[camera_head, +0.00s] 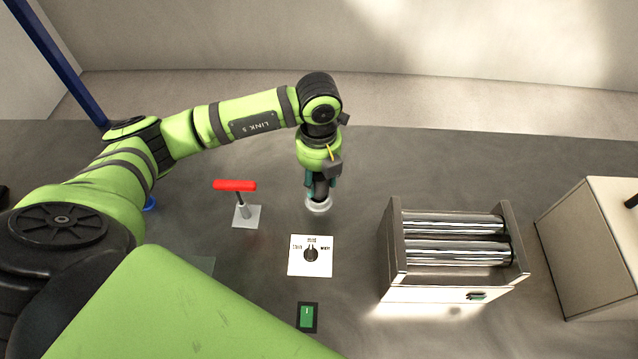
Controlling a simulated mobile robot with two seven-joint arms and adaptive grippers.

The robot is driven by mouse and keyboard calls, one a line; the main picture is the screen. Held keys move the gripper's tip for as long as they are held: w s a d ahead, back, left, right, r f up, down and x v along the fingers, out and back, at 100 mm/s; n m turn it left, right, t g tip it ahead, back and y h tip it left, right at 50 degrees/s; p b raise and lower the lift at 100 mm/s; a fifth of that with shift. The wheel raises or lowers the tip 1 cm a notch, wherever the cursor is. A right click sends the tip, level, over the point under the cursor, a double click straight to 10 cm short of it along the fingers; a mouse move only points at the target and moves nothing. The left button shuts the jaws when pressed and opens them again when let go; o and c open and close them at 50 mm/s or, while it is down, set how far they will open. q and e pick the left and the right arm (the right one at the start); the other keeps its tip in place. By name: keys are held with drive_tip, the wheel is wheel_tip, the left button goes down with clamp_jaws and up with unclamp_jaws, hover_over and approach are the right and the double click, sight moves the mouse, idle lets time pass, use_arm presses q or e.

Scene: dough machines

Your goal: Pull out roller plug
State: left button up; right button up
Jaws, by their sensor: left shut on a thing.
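My left gripper (319,190) points down over the grey table, behind the white dial plate, and is shut on the roller plug. The plug is mostly hidden between the fingers. A pale round piece (318,207) shows just below the fingertips; I cannot tell whether it is part of the plug or its socket, nor whether there is a gap between them. The roller machine (398,243) with two shiny metal rollers stands to the right of the gripper. My right gripper is not in view.
A red-handled lever (234,186) stands left of the gripper. In front are the white dial plate (297,264) and a green switch (307,317). A beige box (590,240) stands at the far right. The table (440,165) behind the rollers is clear.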

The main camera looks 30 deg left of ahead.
use_arm(q)
drive_tip(key=shift+r, duration=0.55)
drive_tip(key=shift+r+p, duration=2.25)
drive_tip(key=shift+r, duration=0.9)
